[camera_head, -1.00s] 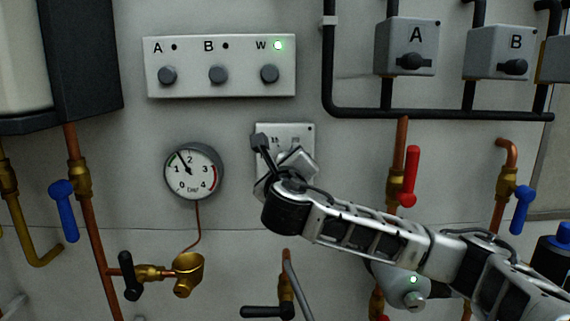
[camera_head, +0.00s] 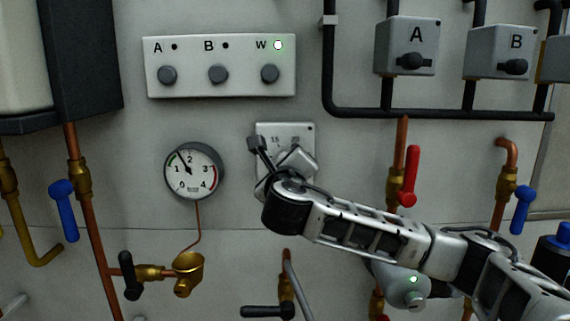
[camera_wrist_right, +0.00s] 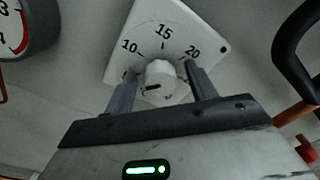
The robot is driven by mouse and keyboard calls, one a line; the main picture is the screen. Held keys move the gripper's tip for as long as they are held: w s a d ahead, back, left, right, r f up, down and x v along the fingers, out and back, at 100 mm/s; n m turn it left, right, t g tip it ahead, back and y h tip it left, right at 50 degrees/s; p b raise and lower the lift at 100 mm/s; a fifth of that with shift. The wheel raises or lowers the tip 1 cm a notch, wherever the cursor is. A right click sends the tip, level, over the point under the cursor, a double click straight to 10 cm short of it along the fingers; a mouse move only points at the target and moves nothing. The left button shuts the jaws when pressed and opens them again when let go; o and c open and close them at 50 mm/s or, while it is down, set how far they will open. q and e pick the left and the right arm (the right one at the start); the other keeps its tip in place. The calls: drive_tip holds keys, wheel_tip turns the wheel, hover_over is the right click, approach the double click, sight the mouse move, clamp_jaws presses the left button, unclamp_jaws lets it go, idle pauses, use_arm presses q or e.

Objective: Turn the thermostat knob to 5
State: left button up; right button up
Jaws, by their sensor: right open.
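The thermostat is a pale square plate (camera_head: 303,130) on the wall, with a dial marked 10, 15 and 20. Its numbers also show on the plate in the right wrist view (camera_wrist_right: 196,32). A small white knob (camera_wrist_right: 160,78) with a dark mark on its face sits below the numbers. No 5 is visible. My right gripper (camera_wrist_right: 163,82) is open, with one finger on each side of the knob; contact cannot be made out. In the head view my right gripper (camera_head: 275,152) covers the knob and the lower plate. My left gripper is out of view.
A pressure gauge (camera_head: 193,171) is just left of the thermostat. A button panel (camera_head: 220,86) is above. A black-handled valve (camera_head: 262,312) is below. Bare wall lies between gauge and thermostat.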

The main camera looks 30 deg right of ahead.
drive_tip(key=shift+s, duration=0.1)
drive_tip(key=v, duration=1.5)
drive_tip(key=shift+s+a, duration=0.3)
drive_tip(key=shift+a, duration=0.05)
